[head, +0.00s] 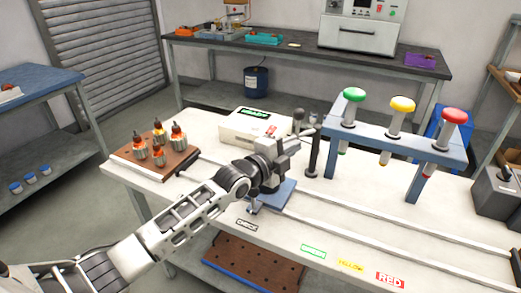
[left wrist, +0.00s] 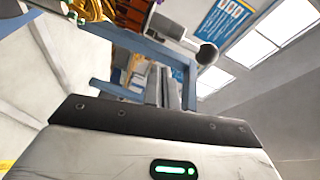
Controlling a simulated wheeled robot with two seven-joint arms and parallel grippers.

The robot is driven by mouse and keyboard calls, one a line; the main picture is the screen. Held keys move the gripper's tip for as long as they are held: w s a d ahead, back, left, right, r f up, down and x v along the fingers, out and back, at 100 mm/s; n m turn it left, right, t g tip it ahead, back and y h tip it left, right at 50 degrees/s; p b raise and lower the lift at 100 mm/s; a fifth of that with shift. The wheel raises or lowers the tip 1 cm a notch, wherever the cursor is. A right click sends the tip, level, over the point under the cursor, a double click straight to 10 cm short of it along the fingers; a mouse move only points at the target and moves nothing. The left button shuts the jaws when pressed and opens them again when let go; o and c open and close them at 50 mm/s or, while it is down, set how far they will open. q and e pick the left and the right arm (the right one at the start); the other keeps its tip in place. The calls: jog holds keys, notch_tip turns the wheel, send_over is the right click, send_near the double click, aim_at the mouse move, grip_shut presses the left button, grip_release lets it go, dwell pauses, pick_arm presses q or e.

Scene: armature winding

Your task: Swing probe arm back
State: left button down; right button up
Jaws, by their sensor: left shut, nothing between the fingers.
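My left gripper (head: 300,122) reaches in over the white bench, shut and empty, beside a dark upright post (head: 315,150). Its closed fingers also show in the left wrist view (left wrist: 170,88). A grey rod with a round knob (left wrist: 203,54) shows just beyond the fingers in that view; it looks like the probe arm, but I cannot be sure. Part of an armature with copper windings (left wrist: 95,8) shows at the top. In the head view my gripper hides most of the fixture on the blue plate (head: 283,192). My right gripper is out of view.
A white box with a green display (head: 240,128) stands behind my gripper. A wooden block with several armatures (head: 130,163) is on the left. A blue rack (head: 400,145) holds green, yellow and red plungers. Rails (head: 400,233) run right; the labelled front strip is clear.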

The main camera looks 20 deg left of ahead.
pick_arm(q)
jog(key=a+b+v, duration=0.1)
jog(key=b+v, duration=0.1)
jog(key=v, duration=0.8)
jog(key=shift+w, duration=0.25)
jog(key=s+d+f+n+g+y, duration=0.2)
jog(key=s+d+f+n+g, duration=0.1)
jog(key=s+f+n, duration=0.5)
jog(key=s+d+f+n+g+y, duration=0.1)
jog(key=s+d+f+n+g, duration=0.2)
jog(key=s+f+n, duration=0.6)
jog(key=s+f, duration=0.6)
jog(key=shift+s+d+n+y, duration=0.25)
jog(key=shift+d+n+y, duration=0.05)
jog(key=shift+d+y, duration=0.1)
